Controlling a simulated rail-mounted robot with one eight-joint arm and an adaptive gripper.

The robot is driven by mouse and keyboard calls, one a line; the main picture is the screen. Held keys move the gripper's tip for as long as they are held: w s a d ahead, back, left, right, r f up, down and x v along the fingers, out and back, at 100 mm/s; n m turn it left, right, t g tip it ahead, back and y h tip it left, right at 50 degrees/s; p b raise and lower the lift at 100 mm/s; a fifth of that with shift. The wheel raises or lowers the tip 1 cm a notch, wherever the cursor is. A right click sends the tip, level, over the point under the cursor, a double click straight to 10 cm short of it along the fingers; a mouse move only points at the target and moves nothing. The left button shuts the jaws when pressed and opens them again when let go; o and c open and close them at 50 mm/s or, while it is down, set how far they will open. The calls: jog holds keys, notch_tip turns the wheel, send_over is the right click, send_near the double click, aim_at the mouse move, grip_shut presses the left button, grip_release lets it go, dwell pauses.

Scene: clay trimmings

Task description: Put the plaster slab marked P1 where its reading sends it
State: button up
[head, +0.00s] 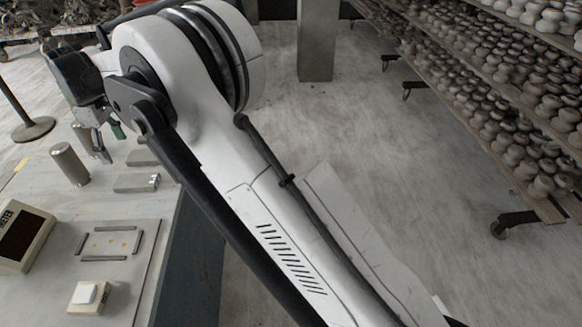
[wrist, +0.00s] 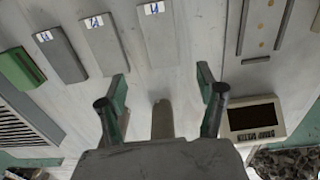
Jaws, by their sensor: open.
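Three grey slabs with white labels lie in a row in the wrist view: a left slab (wrist: 62,57), a middle slab (wrist: 104,47) and a right slab (wrist: 160,35). In the head view a near slab (head: 137,183) and another slab (head: 143,157) show on the table. My gripper (wrist: 162,85) is open and empty, its green-padded fingers apart above the table; in the head view it (head: 108,142) is near the slabs. The beige meter (head: 20,235) has a dark display without a readable value; it also shows in the wrist view (wrist: 256,117).
A grey cylinder (head: 70,163) stands on the table (head: 125,215), left of the slabs. Metal bars frame a plate (head: 108,243) near the meter. A small beige box with a white top (head: 90,297) sits in front. A green block (wrist: 18,68) lies beside the left slab.

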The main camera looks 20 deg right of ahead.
jog(key=s+d+r+m+t, duration=0.15)
jog(key=s+d+r, duration=0.3)
jog(key=d, duration=0.45)
jog(key=s+d+r+m+t+y, duration=0.1)
jog(key=s+d+r+m, duration=0.25)
jog(key=d+r, duration=0.4)
jog(key=s+d+r+m+t, duration=0.15)
jog(key=s+d+r, duration=0.25)
jog(key=d, duration=0.7)
jog(key=s+d+f+m+t, duration=0.1)
jog(key=s+d+f+m, duration=0.2)
jog(key=s+d, duration=0.5)
jog(key=s+d+f+m+t+h, duration=0.1)
jog(key=s+d+f+m, duration=0.3)
jog(key=s+d, duration=0.5)
jog(key=s+m+t, duration=0.1)
jog(key=s, duration=0.7)
jog(key=shift+f, duration=0.15)
